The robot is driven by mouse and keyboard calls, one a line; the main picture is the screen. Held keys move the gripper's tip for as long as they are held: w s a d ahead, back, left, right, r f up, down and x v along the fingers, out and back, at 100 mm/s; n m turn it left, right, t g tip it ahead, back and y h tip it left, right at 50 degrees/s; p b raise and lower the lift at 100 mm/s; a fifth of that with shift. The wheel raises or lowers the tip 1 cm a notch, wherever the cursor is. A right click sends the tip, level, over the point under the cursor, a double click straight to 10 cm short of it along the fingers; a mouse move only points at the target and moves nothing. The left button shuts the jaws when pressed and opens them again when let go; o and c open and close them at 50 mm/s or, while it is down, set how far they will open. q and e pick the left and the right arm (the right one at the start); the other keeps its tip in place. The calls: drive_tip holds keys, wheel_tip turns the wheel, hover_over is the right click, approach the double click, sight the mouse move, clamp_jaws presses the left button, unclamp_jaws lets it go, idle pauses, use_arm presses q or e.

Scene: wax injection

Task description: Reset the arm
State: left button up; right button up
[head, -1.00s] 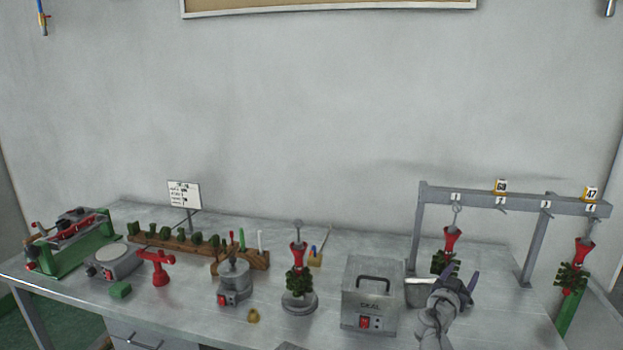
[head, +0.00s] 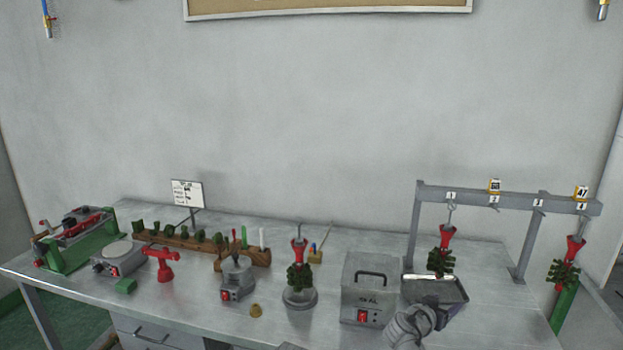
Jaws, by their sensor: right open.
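My right gripper (head: 443,312) is low at the front right of the table, in front of a shallow grey tray (head: 455,287). It is open and I see nothing held in it. Its fingers are partly hidden by its own wrist, and it covers part of the tray's front. I cannot tell whether it touches the tray. My left gripper is out of view.
A grey box machine (head: 368,290) stands just left of my right gripper. A grey rack (head: 515,197) with hanging red-and-green wax trees (head: 440,262) rises behind and right. A wax tree on a round base (head: 300,298) stands farther left.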

drive_tip(key=s+a+f+n+g+y+p, duration=0.1)
drive_tip(key=s+a+f+n+g+y, duration=0.2)
drive_tip(key=s+a, duration=0.4)
drive_tip(key=s+a+f+n+g+y+p, duration=0.1)
drive_tip(key=s+a+f+n+g+y, duration=0.2)
drive_tip(key=s+a, duration=0.4)
drive_tip(key=s+a+f+n+g+y+p, duration=0.1)
drive_tip(key=s+a+f+n+g+y, duration=0.2)
drive_tip(key=a, duration=1)
drive_tip(key=s+f+n+g, duration=0.1)
drive_tip(key=s+f+n, duration=0.1)
drive_tip(key=s+f, duration=0.1)
drive_tip(key=shift+s+a+f+n, duration=0.15)
drive_tip(key=shift+s+a+n, duration=0.2)
drive_tip(key=shift+s, duration=0.55)
